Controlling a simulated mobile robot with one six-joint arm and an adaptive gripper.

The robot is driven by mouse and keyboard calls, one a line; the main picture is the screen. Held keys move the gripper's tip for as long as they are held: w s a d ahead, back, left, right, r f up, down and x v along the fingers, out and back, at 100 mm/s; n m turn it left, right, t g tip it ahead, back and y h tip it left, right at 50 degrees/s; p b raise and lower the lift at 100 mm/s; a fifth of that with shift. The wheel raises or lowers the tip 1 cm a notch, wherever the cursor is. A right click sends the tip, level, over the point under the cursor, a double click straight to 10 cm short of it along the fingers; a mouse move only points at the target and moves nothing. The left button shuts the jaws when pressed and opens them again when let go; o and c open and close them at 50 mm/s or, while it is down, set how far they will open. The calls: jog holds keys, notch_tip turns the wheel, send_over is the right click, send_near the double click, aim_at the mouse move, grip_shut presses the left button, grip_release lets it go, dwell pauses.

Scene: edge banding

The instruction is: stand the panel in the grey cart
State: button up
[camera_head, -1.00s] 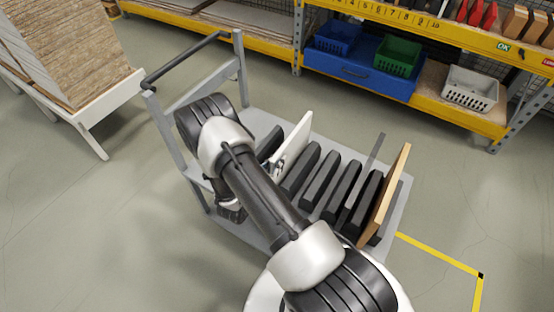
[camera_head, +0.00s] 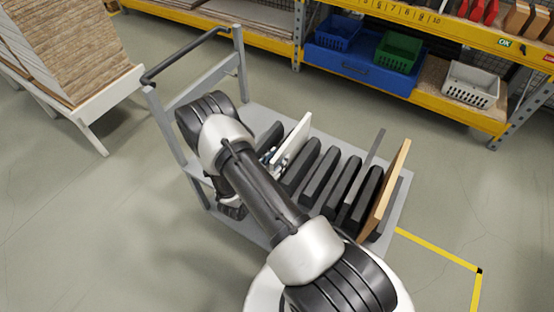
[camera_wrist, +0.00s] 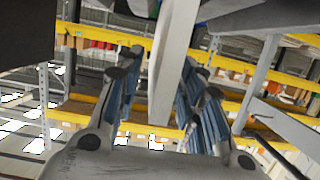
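The white panel (camera_head: 292,141) stands upright, leaning slightly, in the grey cart (camera_head: 258,118) between black slot blocks toward the handle end. Its foot is hidden. My gripper (camera_head: 268,157) is low beside the panel, largely hidden by my arm in the head view. In the wrist view the panel (camera_wrist: 172,65) shows edge-on between the two blue-padded fingers of my gripper (camera_wrist: 166,85). The fingers are spread, with a visible gap on the left side of the panel; contact on the right is hard to tell.
A thin grey panel (camera_head: 372,152) and a wood-coloured panel (camera_head: 387,188) stand in slots at the cart's right. Several black blocks (camera_head: 320,180) form the slots. The cart's handle frame (camera_head: 185,58) rises at left. A yellow shelf (camera_head: 450,108) with bins stands behind.

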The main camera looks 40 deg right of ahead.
jog(key=shift+f, duration=0.1)
jog(key=v, duration=1.2)
